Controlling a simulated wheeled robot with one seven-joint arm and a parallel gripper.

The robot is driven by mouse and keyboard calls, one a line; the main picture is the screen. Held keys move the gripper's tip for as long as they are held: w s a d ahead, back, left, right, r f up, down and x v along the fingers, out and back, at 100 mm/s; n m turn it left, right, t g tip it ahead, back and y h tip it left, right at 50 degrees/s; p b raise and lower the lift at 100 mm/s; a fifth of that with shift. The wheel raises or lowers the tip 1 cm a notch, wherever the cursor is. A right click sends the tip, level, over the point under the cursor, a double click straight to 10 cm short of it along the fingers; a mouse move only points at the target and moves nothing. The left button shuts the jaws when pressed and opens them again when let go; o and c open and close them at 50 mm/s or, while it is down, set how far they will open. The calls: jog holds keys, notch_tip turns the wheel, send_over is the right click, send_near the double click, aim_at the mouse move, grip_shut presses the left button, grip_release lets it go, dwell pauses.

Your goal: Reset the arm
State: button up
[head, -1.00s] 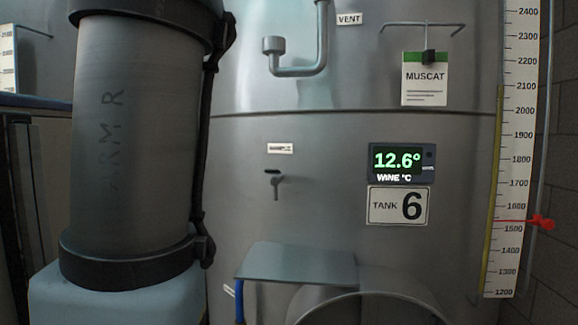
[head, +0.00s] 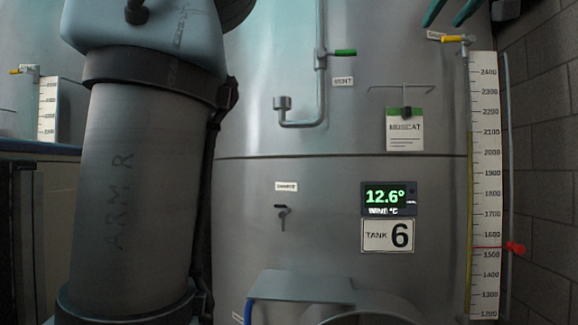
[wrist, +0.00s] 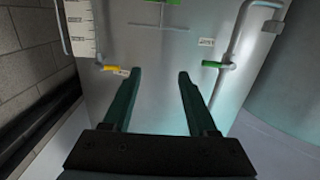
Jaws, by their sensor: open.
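My gripper (head: 443,18) shows at the top right of the head view, where its two dark green fingers reach in from the upper edge, in front of the tank (head: 330,215) and near a yellow-handled tap (head: 456,38). In the wrist view my gripper (wrist: 157,76) is open, its fingers well apart with nothing between them. The tank wall lies beyond the fingertips. My arm fills the left of the head view, marked "ARM R"; the links between it and the gripper are mostly out of view.
The tank carries a green-handled vent valve (head: 345,52), a MUSCAT card (head: 405,130), a temperature display (head: 388,198) reading 12.6° and a TANK 6 plate (head: 387,236). A level scale (head: 486,190) with a red marker (head: 515,248) runs beside a brick wall (head: 545,150) at right.

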jog(key=w+f+m+t+h, duration=0.1)
jog(key=w+f+m+h, duration=0.1)
jog(key=w+f, duration=0.5)
jog(key=w+f+m+t+h, duration=0.15)
jog(key=w+f, duration=0.25)
jog(key=w, duration=0.6)
jog(key=w+a+f+m+g, duration=0.1)
jog(key=w+a+f+g, duration=0.15)
jog(key=f, duration=0.45)
jog(key=w+a+f+g, duration=0.15)
jog(key=a+f, duration=0.25)
jog(key=f, duration=0.4)
jog(key=w+a+f+m+g, duration=0.1)
jog(key=a+f+g, duration=0.15)
jog(key=f, duration=0.45)
jog(key=s+a+f+n+g+y, duration=0.1)
jog(key=s+a+f+g, duration=0.2)
jog(key=a+f, duration=0.5)
jog(key=s+a+f+n+g+y, duration=0.25)
jog(key=a+f, duration=0.35)
jog(key=f, duration=0.5)
jog(key=s+a+f+n+g+y, duration=0.15)
jog(key=s+a+f+g, duration=0.35)
jog(key=s+a+f, duration=0.65)
jog(key=s+f+g+b, duration=0.1)
jog(key=s+f+b, duration=0.2)
jog(key=f+b, duration=0.7)
jog(key=shift+s+a, duration=0.25)
